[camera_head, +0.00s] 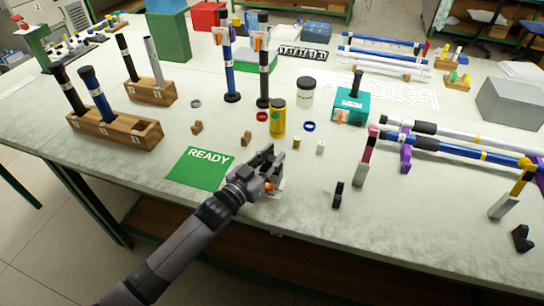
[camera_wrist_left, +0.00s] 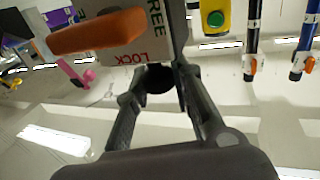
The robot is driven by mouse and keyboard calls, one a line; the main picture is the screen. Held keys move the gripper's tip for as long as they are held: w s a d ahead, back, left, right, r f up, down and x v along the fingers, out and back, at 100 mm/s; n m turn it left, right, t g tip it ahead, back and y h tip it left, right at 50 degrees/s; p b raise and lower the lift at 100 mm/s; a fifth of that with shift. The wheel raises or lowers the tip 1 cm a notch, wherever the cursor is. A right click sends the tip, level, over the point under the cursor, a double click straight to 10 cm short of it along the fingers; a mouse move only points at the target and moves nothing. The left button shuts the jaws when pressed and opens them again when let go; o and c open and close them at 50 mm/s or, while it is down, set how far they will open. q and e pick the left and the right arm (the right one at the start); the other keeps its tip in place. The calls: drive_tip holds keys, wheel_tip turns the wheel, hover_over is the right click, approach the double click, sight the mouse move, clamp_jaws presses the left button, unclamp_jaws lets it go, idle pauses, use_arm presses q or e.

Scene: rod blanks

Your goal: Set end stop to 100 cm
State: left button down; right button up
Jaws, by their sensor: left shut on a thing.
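My left gripper (camera_head: 268,165) is low over the near edge of the table, just right of the green READY card (camera_head: 201,168). A pale block with an orange part (camera_head: 271,186) shows at its fingers, partly hidden by them. In the left wrist view, a pale plate marked FREE and LOCK (camera_wrist_left: 150,50) and an orange lever (camera_wrist_left: 97,32) are close above the fingers. A dark round part (camera_wrist_left: 159,80) shows between the fingers, and they are shut on it. I cannot read any length scale or the end stop's setting. My right gripper is out of view.
A yellow cylinder (camera_head: 277,119) and a white jar (camera_head: 305,93) stand behind the gripper. A teal block (camera_head: 350,105) and a pink post (camera_head: 367,150) are to the right. Wooden rod holders (camera_head: 116,132) stand at the left. Two upright rods (camera_head: 263,75) stand farther back.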

use_arm(q)
drive_tip(key=w+a, duration=0.1)
drive_tip(key=a, duration=0.2)
drive_tip(key=w+a, duration=0.1)
drive_tip(key=a, duration=0.2)
drive_tip(key=w+a, duration=0.1)
drive_tip(key=a, duration=0.2)
drive_tip(key=shift+a+b, duration=0.3)
drive_tip(key=shift+b, duration=0.1)
drive_tip(key=c, duration=1.4)
unclamp_jaws()
drive_tip(key=shift+o, duration=0.2)
drive_tip(key=v, duration=1.2)
